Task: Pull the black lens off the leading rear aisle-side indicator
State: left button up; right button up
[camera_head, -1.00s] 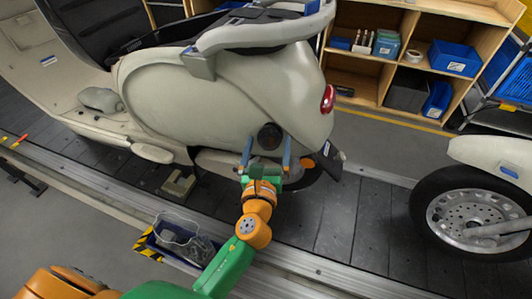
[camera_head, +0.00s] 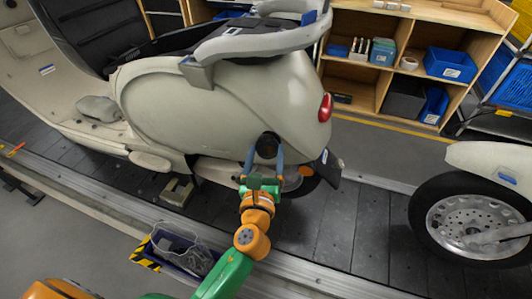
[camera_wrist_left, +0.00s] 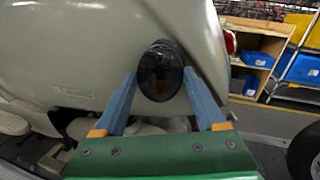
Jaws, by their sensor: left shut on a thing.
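The leading cream scooter (camera_head: 215,105) stands on the slat conveyor with its rear to the right. The round black lens (camera_head: 267,146) sits low on its rear side panel, below and left of the red tail light (camera_head: 325,107). My left gripper (camera_head: 266,150) has its two blue-grey fingers on either side of the lens. In the left wrist view the dark glossy lens (camera_wrist_left: 160,72) lies between the fingertips (camera_wrist_left: 160,75), and they touch its edges. The lens appears still at the panel; any gap behind it is hidden. My right gripper is out of view.
A following scooter's front wheel (camera_head: 468,218) stands at the right on the conveyor (camera_head: 345,215). A dark bin (camera_head: 180,252) with clear contents sits below, left of my left arm. Wooden shelves (camera_head: 480,18) with blue bins stand behind. Conveyor space between the scooters is clear.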

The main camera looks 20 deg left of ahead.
aim_at(266, 151)
pick_arm(q)
jog(key=shift+f, duration=0.2)
jog(key=shift+s+d+r, duration=0.1)
jog(key=shift+s+r, duration=0.1)
jog(key=shift+s, duration=0.3)
jog(key=shift+s+d, duration=0.15)
jog(key=shift+s, duration=0.85)
dwell(1.0)
jog(key=shift+s+d+r, duration=0.15)
jog(key=shift+s+d, duration=0.05)
jog(key=shift+s, duration=0.8)
